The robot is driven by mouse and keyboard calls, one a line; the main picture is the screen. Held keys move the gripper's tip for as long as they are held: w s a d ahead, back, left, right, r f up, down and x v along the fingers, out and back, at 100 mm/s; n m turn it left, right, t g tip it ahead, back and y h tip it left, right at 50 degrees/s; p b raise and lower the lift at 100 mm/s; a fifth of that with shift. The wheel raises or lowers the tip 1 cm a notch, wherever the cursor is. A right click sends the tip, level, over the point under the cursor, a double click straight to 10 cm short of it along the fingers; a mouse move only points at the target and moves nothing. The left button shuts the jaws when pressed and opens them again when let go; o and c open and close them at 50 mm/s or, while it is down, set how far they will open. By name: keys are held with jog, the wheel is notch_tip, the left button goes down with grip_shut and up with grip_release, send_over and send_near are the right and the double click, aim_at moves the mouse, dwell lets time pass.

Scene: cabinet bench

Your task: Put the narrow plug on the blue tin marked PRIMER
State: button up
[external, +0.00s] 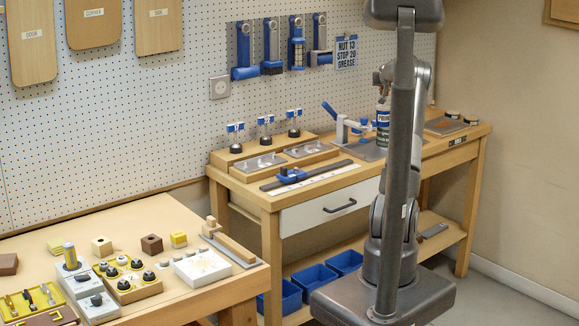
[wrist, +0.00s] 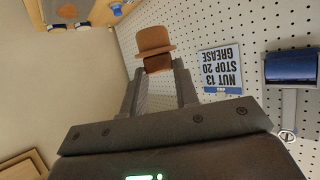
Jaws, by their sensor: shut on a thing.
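My gripper (wrist: 158,75) is shut on a brown plug (wrist: 153,40), which sticks out past the fingertips with its wider end outward. A blue and white tin (external: 383,124) with a lettered band stands on that bench, just left of the column and below my gripper. Its lettering is too small to read surely, and its top is hard to make out. The tin is not clearly seen in the wrist view.
A clamp with a blue handle (external: 338,121) stands left of the tin. A grey tray (external: 445,126) and small jars are at its right. The pegboard with blue tools and a label card (external: 346,52) is behind. The left bench (external: 150,216) holds blocks and knobs.

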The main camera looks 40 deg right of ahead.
jog(key=shift+f, duration=2.05)
jog(key=shift+f, duration=0.2)
jog(key=o, duration=1)
jog(key=shift+o, duration=0.2)
jog(key=shift+r, duration=0.2)
jog(key=shift+s+a+r, duration=0.1)
jog(key=shift+a+r, duration=0.05)
jog(key=v, duration=1.1)
jog(key=shift+s+a, duration=0.15)
jog(key=shift+s, duration=0.1)
